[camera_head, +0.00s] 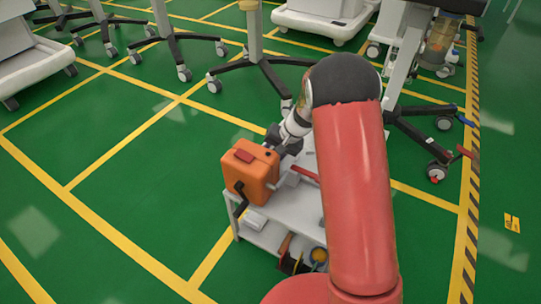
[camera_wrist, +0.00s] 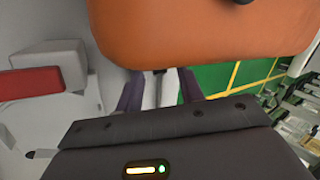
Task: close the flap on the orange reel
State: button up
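The orange reel (camera_head: 250,174) is a boxy case standing on the near left end of a small grey-white cart. A dark red piece (camera_head: 245,155) lies on its top; I cannot tell whether this is the flap. A black handle shows on its side. My gripper (camera_head: 285,142) is just behind and right of the reel, partly hidden by my own arm. In the wrist view the reel's orange body (camera_wrist: 200,35) fills the top, close beyond my gripper (camera_wrist: 161,88). The fingertips are partly hidden, and their opening is unclear. No grasp on the reel shows.
The cart (camera_head: 284,212) has a lower shelf with several small items. A red bar (camera_head: 305,174) lies on its top, right of the reel. Wheeled stands (camera_head: 258,62) are behind. The green floor (camera_head: 120,190) to the left is clear.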

jog(key=shift+a+f, duration=0.2)
jog(key=shift+f, duration=0.25)
jog(key=shift+c, duration=0.4)
grip_shut()
jog(key=shift+f, duration=0.1)
jog(key=shift+f+m+g+y, duration=0.3)
jog(key=shift+f+g+y, duration=0.1)
jog(key=shift+g+y, duration=0.5)
jog(key=shift+s+a+f+m+g+y, duration=0.1)
jog(key=shift+f+m+g+y, duration=0.15)
jog(key=shift+g+y, duration=0.35)
jog(key=shift+s+a+f+m+g+y, duration=0.15)
jog(key=shift+f+g+y, duration=0.15)
jog(key=shift+g, duration=0.5)
jog(key=shift+o, duration=0.4)
grip_release()
